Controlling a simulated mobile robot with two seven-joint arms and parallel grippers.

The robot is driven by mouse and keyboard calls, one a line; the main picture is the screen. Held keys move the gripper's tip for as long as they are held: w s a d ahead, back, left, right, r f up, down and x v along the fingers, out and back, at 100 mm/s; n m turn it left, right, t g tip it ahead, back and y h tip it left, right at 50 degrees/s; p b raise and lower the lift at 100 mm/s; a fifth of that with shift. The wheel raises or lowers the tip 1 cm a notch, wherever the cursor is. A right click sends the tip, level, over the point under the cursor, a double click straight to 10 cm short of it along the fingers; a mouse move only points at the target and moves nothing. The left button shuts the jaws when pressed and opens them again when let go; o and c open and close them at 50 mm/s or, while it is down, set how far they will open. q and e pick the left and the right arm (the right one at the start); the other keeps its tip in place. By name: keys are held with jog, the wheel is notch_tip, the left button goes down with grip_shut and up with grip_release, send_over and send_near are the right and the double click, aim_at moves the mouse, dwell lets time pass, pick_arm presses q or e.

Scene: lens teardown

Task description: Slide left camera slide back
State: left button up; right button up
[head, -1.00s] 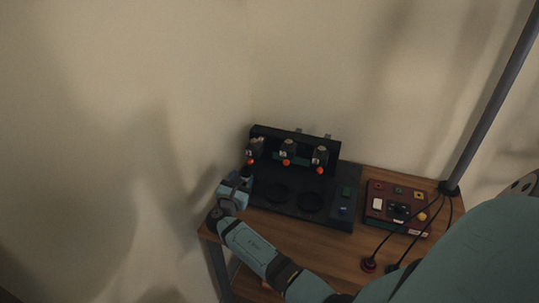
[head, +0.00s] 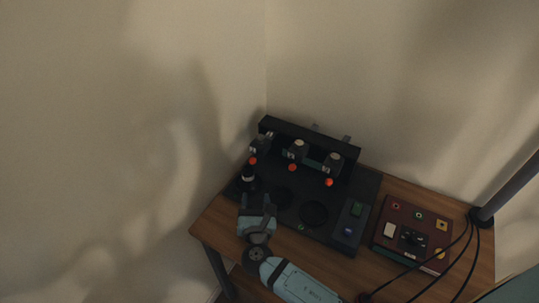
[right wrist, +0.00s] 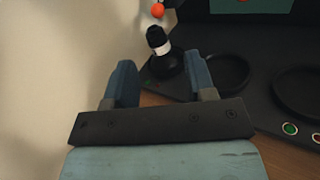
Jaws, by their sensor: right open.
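The left camera slide (head: 262,146) is a grey block on the black rail at the back of a black fixture (head: 345,235). Its orange knob (head: 253,161) hangs at the front and also shows at the top of the right wrist view (right wrist: 158,10). A black lens-like piece with a white band (head: 248,178) stands upright below that knob; it also shows in the right wrist view (right wrist: 158,42). My right gripper (head: 257,202) is open and empty, just in front of this piece. In the right wrist view the piece appears beyond the gap between the fingers (right wrist: 160,85). My left gripper is out of view.
Two similar slides, the middle (head: 297,150) and the right (head: 333,163), share the rail. Round dark recesses (head: 314,213) lie in front. A dark red box (head: 412,235) with coloured ports and black cables is on the wooden table (head: 400,189) to the right. A wall stands close behind.

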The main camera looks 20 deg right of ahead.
jog(key=p+x, duration=0.1)
jog(key=x, duration=1.2)
jog(key=shift+w, duration=0.25)
grip_shut()
